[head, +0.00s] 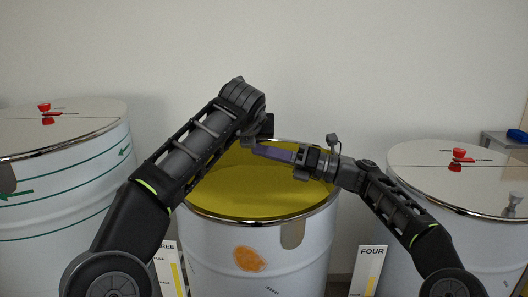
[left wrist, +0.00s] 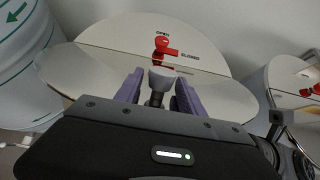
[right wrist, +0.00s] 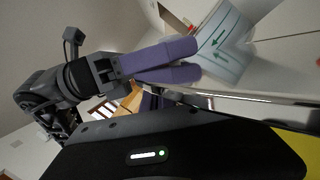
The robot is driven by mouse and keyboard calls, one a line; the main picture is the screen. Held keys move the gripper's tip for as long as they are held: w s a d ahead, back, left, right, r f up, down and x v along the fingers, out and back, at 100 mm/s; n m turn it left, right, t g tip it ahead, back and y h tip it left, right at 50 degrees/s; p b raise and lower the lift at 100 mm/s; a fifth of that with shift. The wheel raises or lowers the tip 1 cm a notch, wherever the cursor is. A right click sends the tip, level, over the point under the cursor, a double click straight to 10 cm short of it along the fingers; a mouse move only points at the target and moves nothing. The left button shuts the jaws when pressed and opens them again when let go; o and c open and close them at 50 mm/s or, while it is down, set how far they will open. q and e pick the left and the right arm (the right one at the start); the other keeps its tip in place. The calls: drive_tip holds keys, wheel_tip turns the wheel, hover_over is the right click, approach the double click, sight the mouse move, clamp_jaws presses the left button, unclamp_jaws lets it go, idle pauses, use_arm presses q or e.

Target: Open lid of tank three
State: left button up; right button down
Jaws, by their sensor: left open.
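Tank three (head: 210,250) is the white middle tank; its front opening shows yellow (head: 250,207). In the left wrist view its lid (left wrist: 130,35) has a red latch (left wrist: 165,48) on the line between its halves. The front half (left wrist: 225,100) looks tilted up, with a grey knob (left wrist: 162,74) on it. My left gripper (left wrist: 157,88) is open, its purple fingers either side of the knob. My right gripper (head: 262,151) is at the raised lid edge, in front of the yellow; its jaw gap is unclear. The right wrist view shows the lid edge (right wrist: 250,98).
A closed tank with green arrows (head: 70,195) stands at the left. Another closed tank (head: 480,240) stands at the right, with its own red latch (head: 458,158). A sign reading FOUR (head: 368,265) stands between the middle and right tanks. The wall is close behind.

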use_arm(q)
drive_tip(key=shift+f, duration=0.15)
drive_tip(key=shift+s+r, duration=0.35)
drive_tip(key=shift+s, duration=0.05)
drive_tip(key=v, duration=1.1)
drive_tip(key=shift+s, duration=0.1)
